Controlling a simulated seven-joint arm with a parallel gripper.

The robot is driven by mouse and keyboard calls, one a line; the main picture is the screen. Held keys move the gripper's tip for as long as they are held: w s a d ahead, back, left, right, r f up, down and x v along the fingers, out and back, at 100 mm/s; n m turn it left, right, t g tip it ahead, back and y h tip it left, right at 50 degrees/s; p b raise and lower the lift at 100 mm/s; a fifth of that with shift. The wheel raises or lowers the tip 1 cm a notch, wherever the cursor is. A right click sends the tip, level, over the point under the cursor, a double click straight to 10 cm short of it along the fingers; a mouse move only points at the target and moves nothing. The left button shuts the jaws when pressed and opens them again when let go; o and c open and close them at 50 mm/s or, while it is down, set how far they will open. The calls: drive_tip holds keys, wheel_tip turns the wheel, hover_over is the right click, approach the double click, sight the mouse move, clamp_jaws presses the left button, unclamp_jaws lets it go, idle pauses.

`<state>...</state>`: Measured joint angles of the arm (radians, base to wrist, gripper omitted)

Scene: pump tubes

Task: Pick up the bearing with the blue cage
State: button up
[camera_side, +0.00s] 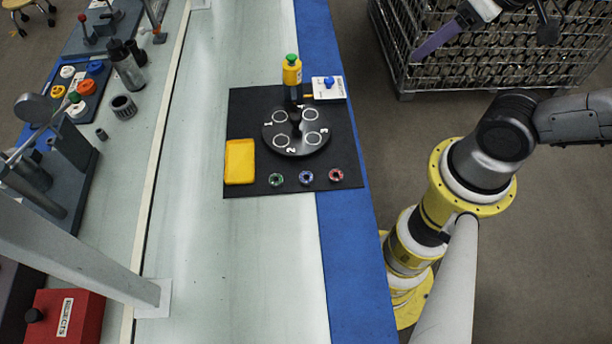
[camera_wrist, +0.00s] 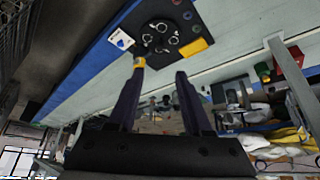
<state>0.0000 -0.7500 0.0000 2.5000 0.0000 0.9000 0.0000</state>
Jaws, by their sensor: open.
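The bearing with the blue cage (camera_side: 306,177) lies flat on a black mat (camera_side: 240,108), in the middle of a row of three. The green-caged bearing (camera_side: 276,180) is on its left and the red-caged bearing (camera_side: 336,175) on its right. The blue-caged one also shows, very small, near the top of the wrist view (camera_wrist: 187,15). My gripper (camera_wrist: 160,72) is open and empty, its two dark purple fingers wide apart. It is well away from the bearings; in the side view a purple finger shows at the upper right, off the bench.
Behind the row stands a black round plate (camera_side: 297,147) with numbered rings. A yellow tray (camera_side: 240,160) lies left of it. A yellow bottle-like piece with a green top (camera_side: 292,72) stands upright behind it, beside a white box with a blue button (camera_side: 328,90). A wire crate (camera_side: 480,60) stands off the bench.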

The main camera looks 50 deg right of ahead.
drive_tip(key=o, duration=0.5)
